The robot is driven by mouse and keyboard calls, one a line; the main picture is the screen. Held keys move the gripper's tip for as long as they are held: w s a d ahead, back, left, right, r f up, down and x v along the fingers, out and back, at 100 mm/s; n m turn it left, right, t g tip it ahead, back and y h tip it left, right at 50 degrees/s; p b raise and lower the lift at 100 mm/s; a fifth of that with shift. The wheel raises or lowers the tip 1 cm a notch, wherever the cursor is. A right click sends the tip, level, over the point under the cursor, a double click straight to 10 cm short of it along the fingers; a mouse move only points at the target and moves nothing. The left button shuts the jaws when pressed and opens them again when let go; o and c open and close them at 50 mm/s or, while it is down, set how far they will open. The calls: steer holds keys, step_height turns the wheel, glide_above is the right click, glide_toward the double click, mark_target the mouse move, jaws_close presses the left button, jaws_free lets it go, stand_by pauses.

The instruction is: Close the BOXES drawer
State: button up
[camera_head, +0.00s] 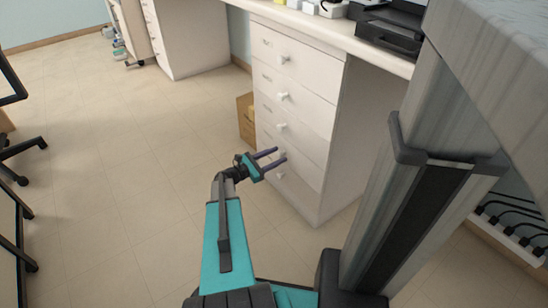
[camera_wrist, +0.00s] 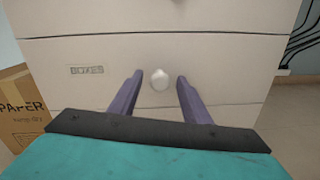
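The BOXES drawer (camera_wrist: 225,72) shows in the wrist view as a white front with a small label (camera_wrist: 87,70) reading BOXES and a round white knob (camera_wrist: 160,80). Its front looks flush with the fronts around it. My gripper (camera_head: 281,154) is open in front of a lower drawer of the white cabinet in the head view. In the wrist view its two purple fingers stand on either side of the knob, with gaps beside it. I cannot tell how far the fingertips are from the drawer front.
The white drawer cabinet (camera_head: 338,135) stands under a counter (camera_head: 325,30) with a black device (camera_head: 390,32) on top. A cardboard box marked PAPER (camera_wrist: 20,105) stands left of the cabinet. Chairs are at the far left. The tiled floor (camera_head: 120,140) between is clear.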

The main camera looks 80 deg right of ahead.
steer(key=shift+w+a, duration=0.2)
steer(key=p+v, duration=0.3)
steer(key=v, duration=1)
steer(key=shift+w+a+p, duration=0.2)
steer(key=shift+p, duration=0.15)
steer(key=shift+w+r, duration=0.1)
